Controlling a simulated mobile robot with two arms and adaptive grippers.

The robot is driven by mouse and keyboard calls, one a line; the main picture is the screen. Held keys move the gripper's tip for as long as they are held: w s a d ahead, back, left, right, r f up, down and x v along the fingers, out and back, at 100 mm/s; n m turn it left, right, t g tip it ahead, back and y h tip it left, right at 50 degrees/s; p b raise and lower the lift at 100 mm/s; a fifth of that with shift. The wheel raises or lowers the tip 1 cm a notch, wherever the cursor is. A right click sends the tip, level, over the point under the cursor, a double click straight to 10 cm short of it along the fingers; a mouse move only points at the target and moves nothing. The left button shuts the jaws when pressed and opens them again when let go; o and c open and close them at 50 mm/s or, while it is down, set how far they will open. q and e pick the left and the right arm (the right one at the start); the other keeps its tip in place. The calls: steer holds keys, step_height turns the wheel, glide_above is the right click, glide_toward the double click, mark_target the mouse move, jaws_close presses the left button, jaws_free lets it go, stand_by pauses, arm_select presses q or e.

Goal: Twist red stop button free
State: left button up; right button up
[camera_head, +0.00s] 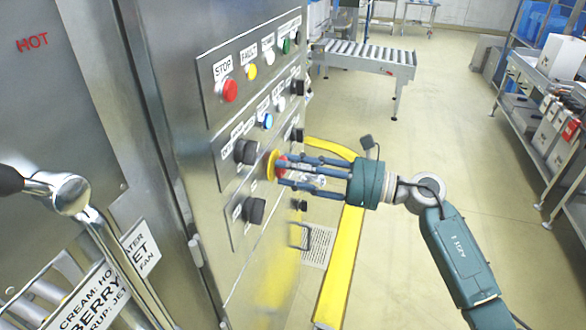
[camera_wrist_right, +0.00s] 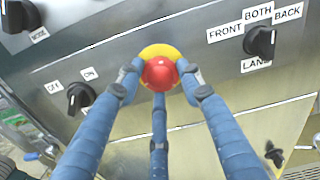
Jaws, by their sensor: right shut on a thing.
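The red stop button (camera_wrist_right: 160,73) is a round mushroom head on a yellow collar (camera_wrist_right: 158,50), mounted on the steel control panel. In the head view the red button (camera_head: 281,167) is partly hidden by fingers, and its yellow collar (camera_head: 271,165) shows beside it. My right gripper (camera_head: 290,170) has blue fingers closed around the button from the front. In the wrist view the right gripper (camera_wrist_right: 160,82) has fingers at the button's left, right and lower sides. My left gripper is not in view.
Black selector knobs (camera_head: 246,151) (camera_head: 253,210) sit close to the button. A small red STOP lamp (camera_head: 230,90) is higher on the panel (camera_head: 215,100). A yellow floor rail (camera_head: 341,265) runs below my right arm. A roller conveyor (camera_head: 365,58) stands behind. Open floor lies at right.

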steer(key=shift+f, duration=0.1)
steer(key=shift+m, duration=3.5)
steer(key=o, duration=1.1)
steer(key=shift+o, duration=0.2)
steer(key=v, duration=1.2)
